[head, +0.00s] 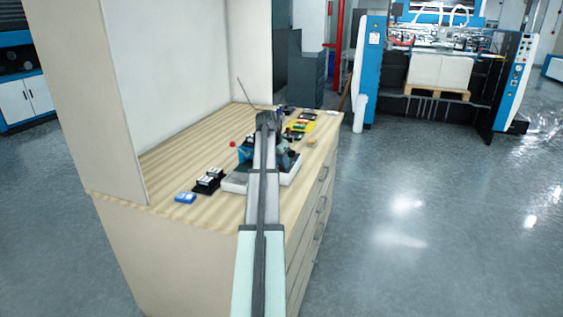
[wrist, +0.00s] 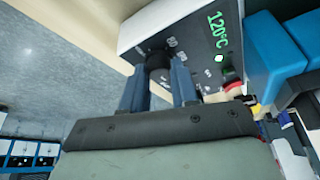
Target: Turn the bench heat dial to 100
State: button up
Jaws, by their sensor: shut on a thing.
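The heat dial is a small black knob (wrist: 158,58) on the dark grey panel of a white unit (wrist: 140,30) in the wrist view. Small white numbers are printed around it, only partly readable. A green display (wrist: 217,29) on the panel reads 120°C. My gripper (wrist: 159,76) has its two blue fingers on either side of the knob, shut on it. Part of the knob is hidden by the fingers. In the head view my arm reaches over the wooden bench (head: 165,172) and covers the dial; the unit's pale base (head: 235,183) shows beside it.
Blue blocks (wrist: 274,52) stand close to the right of the panel in the wrist view. In the head view, a black item (head: 208,181) and a blue item (head: 186,198) lie on the bench's near left. Several small coloured items lie at the far end. A tall white panel (head: 165,80) borders the left.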

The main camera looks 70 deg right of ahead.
grip_shut()
jog(key=shift+n, duration=0.3)
jog(key=n, duration=0.1)
jog(key=n+t, duration=0.1)
jog(key=n, duration=0.2)
jog(key=shift+s+t, duration=0.25)
jog(key=shift+t, duration=0.15)
jog(key=n+t, duration=0.1)
jog(key=n, duration=0.2)
jog(key=shift+s+n, duration=0.1)
jog(key=shift+n, duration=0.3)
jog(key=shift+d+n+t, duration=0.1)
jog(key=shift+n+t, duration=0.7)
jog(key=shift+n, duration=0.8)
jog(key=shift+n+y, duration=0.3)
